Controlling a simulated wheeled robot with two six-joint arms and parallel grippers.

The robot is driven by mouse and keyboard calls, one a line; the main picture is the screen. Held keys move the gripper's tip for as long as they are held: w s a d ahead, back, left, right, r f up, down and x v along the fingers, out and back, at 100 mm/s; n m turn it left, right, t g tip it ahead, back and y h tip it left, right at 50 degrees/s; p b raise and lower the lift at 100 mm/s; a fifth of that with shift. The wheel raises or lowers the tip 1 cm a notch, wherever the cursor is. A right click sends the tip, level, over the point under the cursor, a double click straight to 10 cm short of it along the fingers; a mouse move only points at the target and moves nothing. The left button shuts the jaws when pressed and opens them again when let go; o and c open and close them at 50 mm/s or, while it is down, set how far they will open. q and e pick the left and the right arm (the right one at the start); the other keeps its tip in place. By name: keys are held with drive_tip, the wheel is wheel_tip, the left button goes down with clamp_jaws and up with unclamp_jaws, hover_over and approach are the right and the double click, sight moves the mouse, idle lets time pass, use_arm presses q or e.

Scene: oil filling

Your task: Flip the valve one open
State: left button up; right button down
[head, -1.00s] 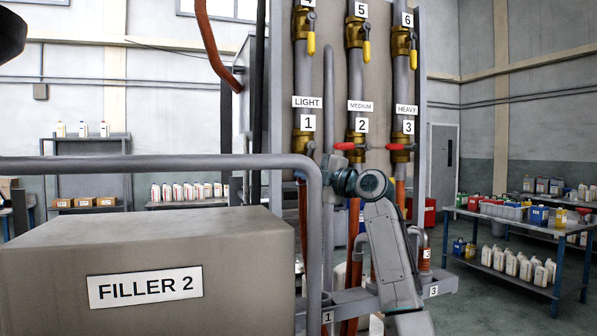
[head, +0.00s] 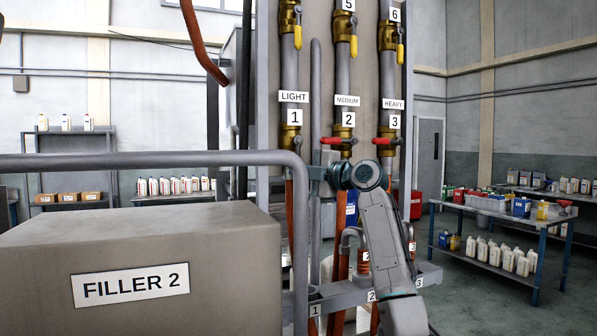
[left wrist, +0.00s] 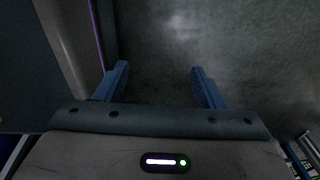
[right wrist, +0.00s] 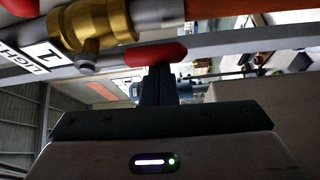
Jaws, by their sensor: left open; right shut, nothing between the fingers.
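Valve one is a brass valve (head: 291,140) under the "LIGHT 1" labels on the panel. In the right wrist view its brass body (right wrist: 95,25) is at the upper left. Its red-gripped lever (right wrist: 150,55) lies roughly along the pipe there; in the head view the lever is hard to make out. My right gripper (head: 316,173) is just below and right of valve one. In the right wrist view its shut, empty fingers (right wrist: 158,85) reach the red grip; I cannot tell whether they touch. My left gripper (left wrist: 160,80) is open and empty over dark floor.
Valves two (head: 346,140) and three (head: 389,140) have red handles turned sideways. The upper valves have yellow handles hanging down. The Filler 2 box (head: 150,250) and a grey pipe rail (head: 140,160) fill the left front. A bottle table (head: 490,215) stands right.

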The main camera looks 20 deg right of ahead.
use_arm(q)
drive_tip(key=shift+s, duration=0.15)
drive_tip(key=w+b, duration=0.3)
drive_tip(key=w, duration=0.1)
drive_tip(key=shift+w+r, duration=0.1)
drive_tip(key=shift+r, duration=0.1)
use_arm(e)
drive_tip(key=s+d, duration=0.1)
drive_tip(key=s, duration=0.8)
drive_tip(key=shift+s+d, duration=0.2)
drive_tip(key=shift+d, duration=0.05)
drive_tip(key=shift+f, duration=0.1)
